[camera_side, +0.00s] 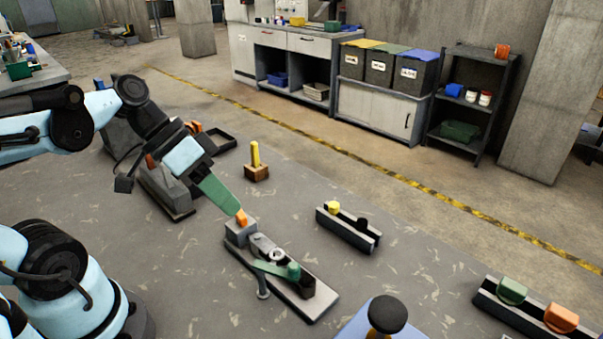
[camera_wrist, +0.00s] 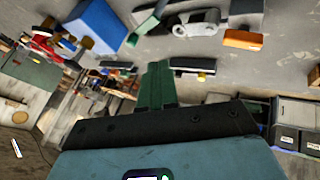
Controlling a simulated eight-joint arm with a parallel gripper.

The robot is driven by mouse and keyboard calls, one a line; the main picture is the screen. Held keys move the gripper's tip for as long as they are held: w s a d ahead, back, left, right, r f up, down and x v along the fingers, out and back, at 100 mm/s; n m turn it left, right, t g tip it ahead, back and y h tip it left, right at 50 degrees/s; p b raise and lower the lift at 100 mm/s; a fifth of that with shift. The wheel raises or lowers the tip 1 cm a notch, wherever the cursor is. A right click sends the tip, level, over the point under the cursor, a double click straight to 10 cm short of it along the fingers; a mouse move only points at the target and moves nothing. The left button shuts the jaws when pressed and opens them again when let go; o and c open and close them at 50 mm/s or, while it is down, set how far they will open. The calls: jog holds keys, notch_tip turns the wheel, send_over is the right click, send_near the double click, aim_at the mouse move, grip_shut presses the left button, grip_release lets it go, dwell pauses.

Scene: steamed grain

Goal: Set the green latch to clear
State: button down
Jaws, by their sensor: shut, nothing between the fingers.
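The green latch (camera_side: 272,268) is a flat lever with a raised round knob, mounted on a long grey base (camera_side: 318,303). In the side view it lies across the base, its knob end next to a dark block and its other end past the near edge. In the wrist view a green bar (camera_wrist: 147,25) at the top looks like this lever. My gripper (camera_side: 234,210) has green fingers, shut and empty, pointing down beside the base's orange block (camera_side: 241,218). In the wrist view the fingers (camera_wrist: 157,66) are apart from the latch and the orange block (camera_wrist: 243,39).
A yellow post on a wooden block (camera_side: 256,165) stands behind. A blue block with a black knob (camera_side: 385,316) and a rail with green and orange pieces (camera_side: 530,310) are in front.

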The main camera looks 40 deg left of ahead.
aim_at(277, 272)
jog(key=shift+w+d+f, duration=0.45)
jog(key=shift+d+f, duration=0.7)
jog(key=shift+d, duration=0.2)
jog(key=shift+w+d+f, duration=0.4)
jog(key=shift+d+f, duration=0.7)
jog(key=shift+d, duration=0.3)
jog(key=shift+w+d+f, duration=0.45)
jog(key=shift+d+f, duration=0.7)
jog(key=shift+d, duration=0.2)
jog(key=shift+s+d+m+g, duration=0.15)
jog(key=shift+d+m+g, duration=0.15)
jog(key=shift+d+m, duration=0.15)
jog(key=shift+s+d+m, duration=0.2)
jog(key=shift+s+m, duration=0.05)
jog(key=shift+s, duration=0.05)
jog(key=shift+w, duration=0.1)
